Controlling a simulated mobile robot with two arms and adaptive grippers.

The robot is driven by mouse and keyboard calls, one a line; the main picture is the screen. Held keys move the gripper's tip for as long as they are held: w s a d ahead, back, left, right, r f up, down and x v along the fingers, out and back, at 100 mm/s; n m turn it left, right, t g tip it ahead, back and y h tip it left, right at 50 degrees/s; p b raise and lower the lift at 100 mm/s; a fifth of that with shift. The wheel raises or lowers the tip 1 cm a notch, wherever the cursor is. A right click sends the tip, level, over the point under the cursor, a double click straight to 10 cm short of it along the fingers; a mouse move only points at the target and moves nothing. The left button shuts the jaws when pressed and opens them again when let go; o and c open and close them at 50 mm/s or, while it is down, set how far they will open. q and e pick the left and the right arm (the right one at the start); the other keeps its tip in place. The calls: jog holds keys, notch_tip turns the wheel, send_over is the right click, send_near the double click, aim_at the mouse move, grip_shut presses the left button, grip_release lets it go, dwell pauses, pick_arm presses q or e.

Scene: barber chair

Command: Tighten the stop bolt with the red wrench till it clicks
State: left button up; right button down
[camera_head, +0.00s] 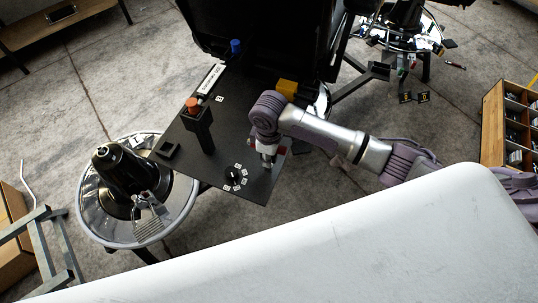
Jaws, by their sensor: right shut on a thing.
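My right gripper (268,163) points down at the right front corner of a black panel (225,125). It is shut on a red thing, which I take to be the red wrench (282,152); only a small red part shows beside the fingers. The stop bolt cannot be made out; the gripper covers that corner. A black dial with white labels (233,177) sits on the panel just left of the gripper. My left gripper is not in view.
A black barber chair (265,30) stands behind. A round tray (95,215) with a dark cone stands left. A wooden organizer (495,125) is right.

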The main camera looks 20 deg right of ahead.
jog(key=shift+w+n, duration=0.1)
jog(key=shift+n, duration=0.8)
jog(key=n, duration=1.4)
jog(key=shift+n, duration=0.4)
jog(key=n, duration=0.6)
jog(key=m, duration=0.3)
jog(key=n, duration=0.3)
jog(key=shift+r, duration=2.55)
